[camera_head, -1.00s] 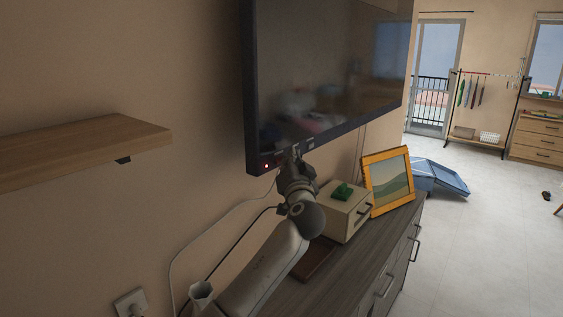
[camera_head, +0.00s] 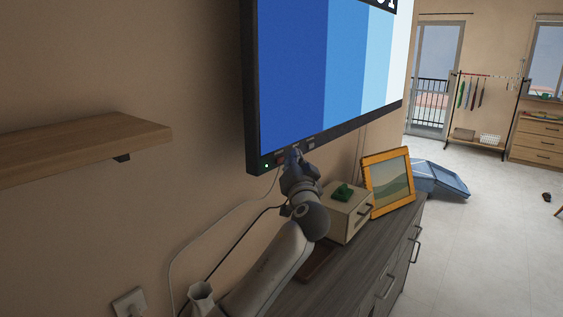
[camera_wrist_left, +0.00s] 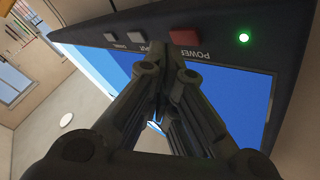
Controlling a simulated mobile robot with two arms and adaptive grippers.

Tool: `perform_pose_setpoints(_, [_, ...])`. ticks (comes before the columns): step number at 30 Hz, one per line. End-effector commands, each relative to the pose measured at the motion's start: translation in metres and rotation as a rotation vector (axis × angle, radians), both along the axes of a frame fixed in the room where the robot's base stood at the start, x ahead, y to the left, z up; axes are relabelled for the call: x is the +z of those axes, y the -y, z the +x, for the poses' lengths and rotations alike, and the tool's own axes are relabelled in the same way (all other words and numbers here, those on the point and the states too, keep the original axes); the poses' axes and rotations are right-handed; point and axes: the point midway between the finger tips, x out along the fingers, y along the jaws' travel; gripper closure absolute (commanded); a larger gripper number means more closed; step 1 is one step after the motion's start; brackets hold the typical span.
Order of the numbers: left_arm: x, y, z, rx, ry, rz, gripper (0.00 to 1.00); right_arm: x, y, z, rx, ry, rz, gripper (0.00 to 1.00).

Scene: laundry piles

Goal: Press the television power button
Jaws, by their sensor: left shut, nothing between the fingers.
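The television (camera_head: 320,80) hangs on the wall, and its screen is lit with blue and white bands. A green light (camera_head: 266,166) glows on its lower left frame; the light also shows in the left wrist view (camera_wrist_left: 244,38). The red power button (camera_wrist_left: 184,37), labelled POWER, sits on the frame beside other small buttons (camera_wrist_left: 109,37). My left gripper (camera_head: 293,153) is shut and empty, with its fingertips just below the power button. I cannot tell whether they touch it. My right gripper is not in view.
Below the television a dark wooden dresser (camera_head: 352,262) holds a small box (camera_head: 345,222) with a green item on top and a yellow picture frame (camera_head: 388,183). A wooden shelf (camera_head: 80,150) juts from the wall at left. Open floor (camera_head: 480,230) lies at right.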

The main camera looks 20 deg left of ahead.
Motion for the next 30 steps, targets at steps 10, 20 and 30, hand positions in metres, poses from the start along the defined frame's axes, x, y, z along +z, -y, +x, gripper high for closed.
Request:
perform_pose_setpoints(10, [-0.002,0.031,-0.013,-0.002,0.0,-0.002,1.0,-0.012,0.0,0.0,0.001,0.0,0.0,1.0])
perform_pose_setpoints(20, [-0.001,0.054,-0.022,-0.001,0.0,-0.001,1.0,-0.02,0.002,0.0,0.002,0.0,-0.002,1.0])
perform_pose_setpoints(30, [0.0,0.055,-0.022,-0.001,0.0,0.0,1.0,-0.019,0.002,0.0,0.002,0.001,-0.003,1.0])
